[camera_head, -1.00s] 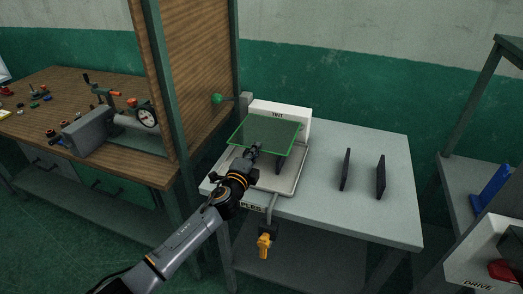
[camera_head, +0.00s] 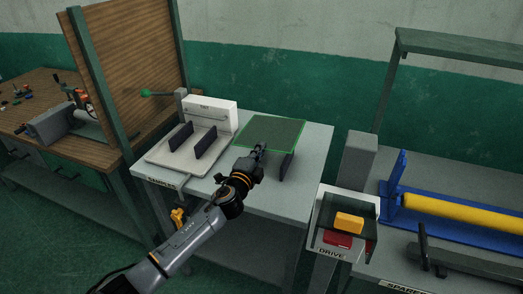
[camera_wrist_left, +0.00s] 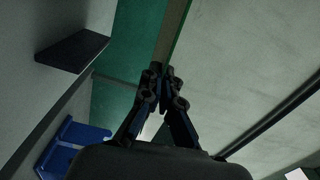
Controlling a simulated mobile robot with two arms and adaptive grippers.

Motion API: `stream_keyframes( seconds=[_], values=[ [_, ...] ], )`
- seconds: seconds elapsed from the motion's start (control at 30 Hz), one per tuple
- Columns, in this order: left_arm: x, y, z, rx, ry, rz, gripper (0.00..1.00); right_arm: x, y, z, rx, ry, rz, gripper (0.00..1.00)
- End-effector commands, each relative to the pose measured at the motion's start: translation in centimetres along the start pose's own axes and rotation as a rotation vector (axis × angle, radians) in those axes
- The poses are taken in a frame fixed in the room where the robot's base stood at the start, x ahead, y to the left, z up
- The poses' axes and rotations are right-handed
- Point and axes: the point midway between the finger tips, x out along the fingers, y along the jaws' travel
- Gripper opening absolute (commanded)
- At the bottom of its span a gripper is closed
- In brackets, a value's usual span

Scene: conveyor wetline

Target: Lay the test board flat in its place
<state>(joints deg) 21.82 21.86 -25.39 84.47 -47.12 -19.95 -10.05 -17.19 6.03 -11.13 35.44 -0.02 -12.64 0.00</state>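The test board (camera_head: 270,131) is a thin dark green sheet with bright green edges. My left gripper (camera_head: 259,150) is shut on its near edge and holds it over the right part of the grey table. In the left wrist view the fingers (camera_wrist_left: 164,78) pinch the board (camera_wrist_left: 172,38), seen almost edge-on. A dark upright block (camera_head: 287,166) shows below the board; I cannot tell whether they touch. To the left, a white station marked TINT (camera_head: 208,117) has a pale tray (camera_head: 160,154) with two dark upright blocks (camera_head: 181,137) (camera_head: 206,143). My right gripper is not in view.
A wooden partition (camera_head: 130,55) rises at left. A DRIVE box (camera_head: 344,225) and a bench with a yellow roller (camera_head: 458,213) stand at right.

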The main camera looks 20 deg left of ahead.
Motion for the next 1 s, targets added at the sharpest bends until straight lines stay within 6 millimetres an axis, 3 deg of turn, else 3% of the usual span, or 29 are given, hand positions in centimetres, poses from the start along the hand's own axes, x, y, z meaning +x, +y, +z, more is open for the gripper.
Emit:
stream_keyframes(
  seconds=[0.4,0.67,1.0],
  values=[
    [0.0,-0.1,0.1,-0.001,-0.001,-0.002,0.0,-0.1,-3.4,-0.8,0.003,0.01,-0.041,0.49],
    [0.0,0.7,0.1,-0.001,0.0,-0.001,0.0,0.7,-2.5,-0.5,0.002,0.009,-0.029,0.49],
    [0.0,3.8,0.4,-0.003,0.0,-0.001,0.0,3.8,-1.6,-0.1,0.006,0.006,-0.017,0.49]
  ],
)
